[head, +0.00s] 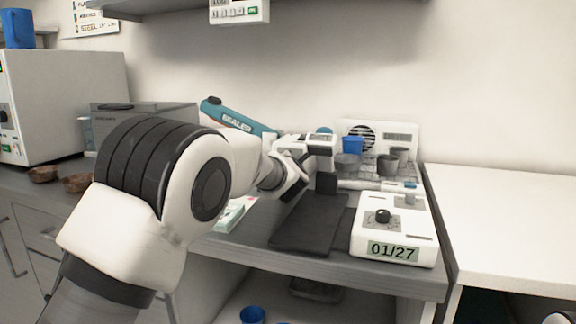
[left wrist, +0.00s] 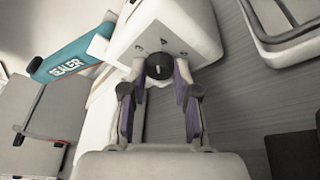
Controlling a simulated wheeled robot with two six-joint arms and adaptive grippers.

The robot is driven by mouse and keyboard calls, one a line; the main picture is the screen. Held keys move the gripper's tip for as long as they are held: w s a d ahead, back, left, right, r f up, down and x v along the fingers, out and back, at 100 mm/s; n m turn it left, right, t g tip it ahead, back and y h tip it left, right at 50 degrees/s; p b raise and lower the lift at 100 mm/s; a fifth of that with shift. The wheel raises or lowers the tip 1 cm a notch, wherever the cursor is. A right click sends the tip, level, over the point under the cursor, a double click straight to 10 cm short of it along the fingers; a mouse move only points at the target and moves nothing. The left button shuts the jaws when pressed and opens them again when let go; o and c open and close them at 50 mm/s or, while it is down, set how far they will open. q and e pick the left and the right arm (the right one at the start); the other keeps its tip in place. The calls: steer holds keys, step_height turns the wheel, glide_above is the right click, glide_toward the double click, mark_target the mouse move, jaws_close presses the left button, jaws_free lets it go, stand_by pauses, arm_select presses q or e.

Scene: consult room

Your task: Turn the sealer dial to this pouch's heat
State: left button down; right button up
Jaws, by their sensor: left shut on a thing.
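The sealer (head: 240,122) has a teal lever marked SEALER and stands behind my left arm in the head view. In the left wrist view the lever (left wrist: 72,60) is at the upper left, beside a white housing (left wrist: 185,25). The sealer dial (left wrist: 160,66) is a round black knob with a small pale mark on that housing. My left gripper (left wrist: 160,78) has its fingers on both sides of the knob and is shut on it. In the head view my arm hides the dial. A white and green packet (head: 236,214), perhaps the pouch, lies partly behind my arm.
A dark mat (head: 308,228) lies on the counter. To its right stands a white box (head: 397,229) with a black knob and a 01/27 display. Blue and grey cups (head: 352,145) stand behind. A white box-shaped appliance (head: 55,105) is at the left.

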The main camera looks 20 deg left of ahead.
arm_select(q)
steer(key=shift+m, duration=0.4)
steer(key=c, duration=0.9)
jaws_free()
steer(key=shift+o, duration=0.2)
